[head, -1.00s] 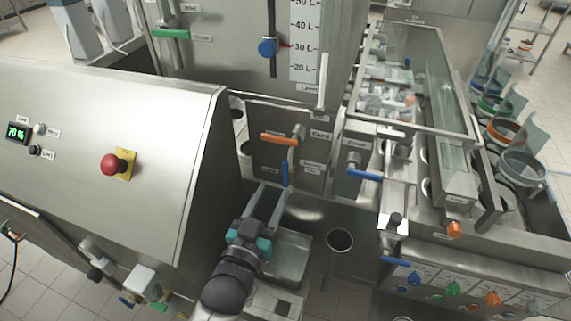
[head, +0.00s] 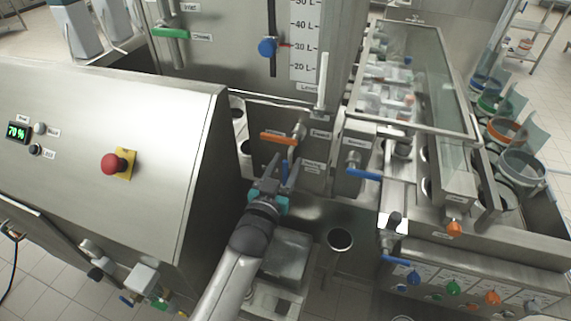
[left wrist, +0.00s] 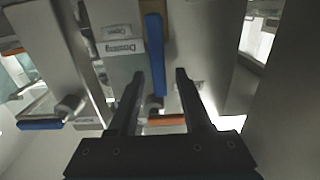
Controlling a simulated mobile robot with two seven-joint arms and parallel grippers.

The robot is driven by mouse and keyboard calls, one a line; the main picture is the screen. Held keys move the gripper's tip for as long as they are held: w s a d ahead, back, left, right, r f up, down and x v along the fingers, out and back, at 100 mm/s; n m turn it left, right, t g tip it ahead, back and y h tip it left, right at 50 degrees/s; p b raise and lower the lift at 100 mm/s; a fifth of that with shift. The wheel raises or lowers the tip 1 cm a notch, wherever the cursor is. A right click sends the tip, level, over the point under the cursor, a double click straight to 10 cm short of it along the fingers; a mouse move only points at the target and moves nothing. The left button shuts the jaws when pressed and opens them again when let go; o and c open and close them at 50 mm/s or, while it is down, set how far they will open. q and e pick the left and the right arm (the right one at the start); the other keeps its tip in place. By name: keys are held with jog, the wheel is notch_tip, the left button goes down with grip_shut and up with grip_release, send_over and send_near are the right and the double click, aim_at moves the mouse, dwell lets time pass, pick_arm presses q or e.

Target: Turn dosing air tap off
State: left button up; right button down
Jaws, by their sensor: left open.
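The blue lever (left wrist: 155,55) stands upright in the left wrist view, beside a label reading "Dosing" (left wrist: 122,47) and another reading "Open". My left gripper (left wrist: 161,73) is open, with one finger on each side of the lever's lower part. I cannot tell whether either finger touches it. In the head view my left gripper (head: 281,165) reaches up to the steel panel below the orange lever (head: 278,138), and its fingers largely hide the blue lever there. My right gripper is not in view.
Another blue lever (head: 364,174) sticks out to the right of my gripper. The orange lever is close above it. A steel cabinet with a red button (head: 112,164) stands on the left.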

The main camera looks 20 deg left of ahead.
pick_arm(q)
grip_shut()
dwell(1.4)
